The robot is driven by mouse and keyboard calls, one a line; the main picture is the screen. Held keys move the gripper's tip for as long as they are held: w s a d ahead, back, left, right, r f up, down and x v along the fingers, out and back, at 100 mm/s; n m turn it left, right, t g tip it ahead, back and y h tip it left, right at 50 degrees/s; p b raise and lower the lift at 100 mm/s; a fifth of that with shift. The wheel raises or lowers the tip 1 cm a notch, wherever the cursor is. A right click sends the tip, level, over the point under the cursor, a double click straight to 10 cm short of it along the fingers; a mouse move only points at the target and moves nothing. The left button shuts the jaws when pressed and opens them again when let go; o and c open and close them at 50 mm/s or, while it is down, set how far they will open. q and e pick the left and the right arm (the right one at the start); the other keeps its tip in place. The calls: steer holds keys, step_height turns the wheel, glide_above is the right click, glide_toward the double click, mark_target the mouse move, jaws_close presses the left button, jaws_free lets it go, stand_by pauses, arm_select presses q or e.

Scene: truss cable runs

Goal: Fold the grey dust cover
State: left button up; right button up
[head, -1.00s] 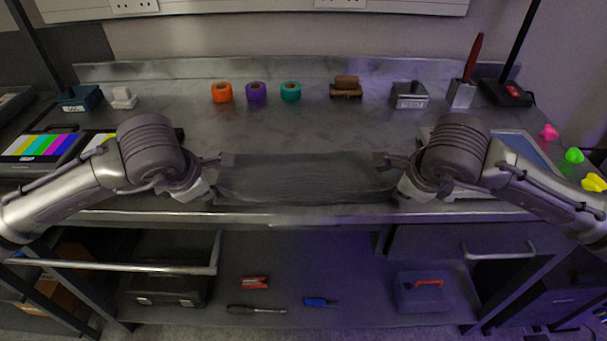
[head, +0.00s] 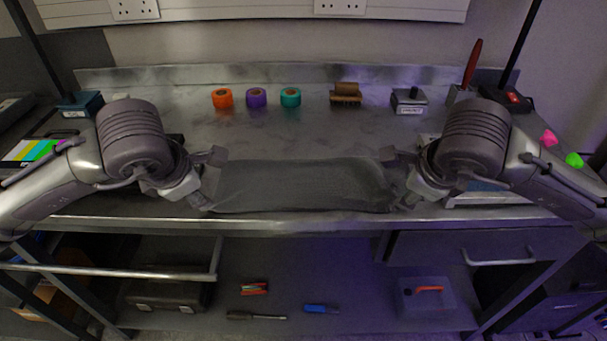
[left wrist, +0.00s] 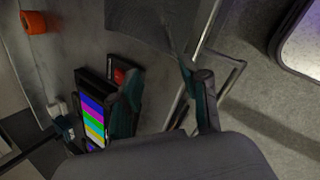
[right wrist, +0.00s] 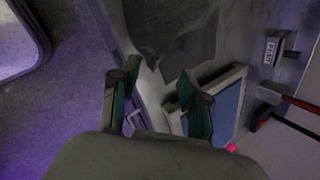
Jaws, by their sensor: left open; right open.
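The grey dust cover (head: 300,185) lies as a wide, dark strip on the bench top along its front edge. Its ends also show in the left wrist view (left wrist: 150,20) and the right wrist view (right wrist: 172,30), where the cloth looks uneven. My left gripper (head: 209,178) is open at the cover's left end, its fingers (left wrist: 168,80) spread in the left wrist view. My right gripper (head: 397,179) is open at the right end, its fingers (right wrist: 158,78) also spread. No cloth is clearly between either pair of fingers.
A blue-faced, pale-framed panel (right wrist: 228,105) lies near my right gripper.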

arm_select(q)
steer(key=s+v, duration=0.1)
steer(key=v, duration=0.5)
arm_select(e)
steer(key=s+v, duration=0.1)
steer(key=v, duration=0.5)
